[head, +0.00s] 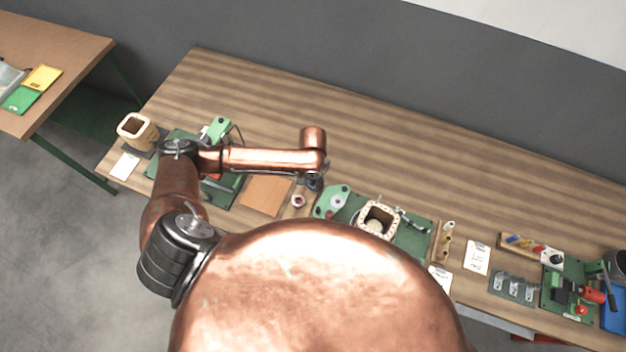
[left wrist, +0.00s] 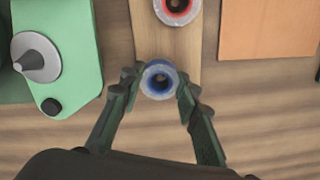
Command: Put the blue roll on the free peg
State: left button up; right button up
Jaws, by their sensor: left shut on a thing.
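The blue roll (left wrist: 160,79), a pale ring with a blue inside and a dark centre hole, sits between the fingertips of my left gripper (left wrist: 159,83) in the left wrist view. The fingers are shut on its two sides. It is over the end of a light wooden strip (left wrist: 166,44); I cannot tell whether it touches the strip. A red roll (left wrist: 176,8) is on the same strip, farther up. In the head view my left gripper (head: 314,183) points down near the brown board, and the blue roll is mostly hidden. I cannot make out a free peg. My right gripper is not in view.
A green fixture with a grey cone (left wrist: 37,56) stands left of the strip, close to the left finger. An orange-brown board (left wrist: 268,28) lies to the right. In the head view, a green station with a square coil (head: 378,218) stands right of the gripper. The table's back is clear.

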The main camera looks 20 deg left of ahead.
pick_arm(q)
jog(key=o, duration=1)
jog(key=shift+c, duration=0.2)
jog(key=shift+o, duration=0.6)
jog(key=shift+o, duration=1.4)
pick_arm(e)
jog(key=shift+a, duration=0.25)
pick_arm(q)
jog(key=shift+d+r, duration=0.1)
